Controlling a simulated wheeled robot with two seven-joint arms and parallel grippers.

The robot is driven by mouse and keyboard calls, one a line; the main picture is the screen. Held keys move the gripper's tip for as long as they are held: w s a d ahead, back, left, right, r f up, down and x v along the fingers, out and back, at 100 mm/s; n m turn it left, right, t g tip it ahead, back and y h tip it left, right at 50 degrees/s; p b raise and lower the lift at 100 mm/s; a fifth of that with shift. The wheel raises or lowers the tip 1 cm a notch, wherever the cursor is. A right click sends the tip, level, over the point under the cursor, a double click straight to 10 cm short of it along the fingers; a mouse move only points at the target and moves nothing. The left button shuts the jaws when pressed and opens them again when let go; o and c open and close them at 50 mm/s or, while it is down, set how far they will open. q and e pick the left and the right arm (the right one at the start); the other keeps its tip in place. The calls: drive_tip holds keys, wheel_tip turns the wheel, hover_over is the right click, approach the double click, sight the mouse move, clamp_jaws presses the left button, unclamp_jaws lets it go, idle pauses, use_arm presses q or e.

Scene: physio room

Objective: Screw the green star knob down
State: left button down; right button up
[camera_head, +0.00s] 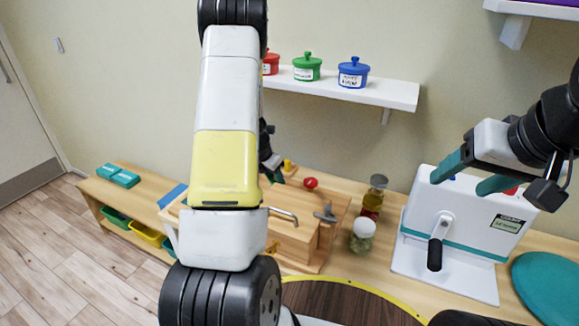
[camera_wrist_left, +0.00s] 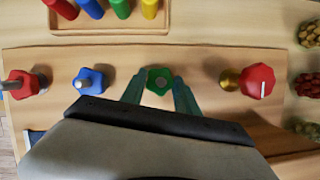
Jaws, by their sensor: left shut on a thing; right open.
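The green star knob (camera_wrist_left: 158,82) shows in the left wrist view, standing on the wooden board (camera_wrist_left: 130,60). My left gripper (camera_wrist_left: 159,92) is shut on it, with one teal finger on each side. In the head view my left arm hides the green knob and most of the left gripper (camera_head: 272,168). A blue star knob (camera_wrist_left: 90,80) stands left of the green one, and a red knob (camera_wrist_left: 257,80) stands to its right. My right gripper (camera_head: 473,175) is open and empty, in front of the white box.
The white box with a crank (camera_head: 436,250) stands at the right of the bench. Jars (camera_head: 361,236) stand between it and the wooden board. A tray of coloured pegs (camera_wrist_left: 110,28) lies beyond the knobs. A shelf (camera_head: 390,92) holds three lidded pots. A teal disc (camera_head: 545,285) lies far right.

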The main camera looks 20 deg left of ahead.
use_arm(q)
drive_tip(key=m+h, duration=0.1)
drive_tip(key=m, duration=0.3)
drive_tip(key=shift+w+a+g, duration=0.1)
drive_tip(key=shift+a+g, duration=0.05)
drive_tip(key=shift+g, duration=0.25)
drive_tip(key=shift+m+g+h, duration=0.4)
drive_tip(key=shift+m+h, duration=0.2)
drive_tip(key=shift+m, duration=0.9)
drive_tip(key=shift+w, duration=0.1)
drive_tip(key=c, duration=0.9)
unclamp_jaws()
drive_tip(key=shift+r, duration=0.1)
drive_tip(key=v, duration=0.7)
drive_tip(key=shift+r, duration=0.35)
drive_tip(key=shift+a, duration=0.1)
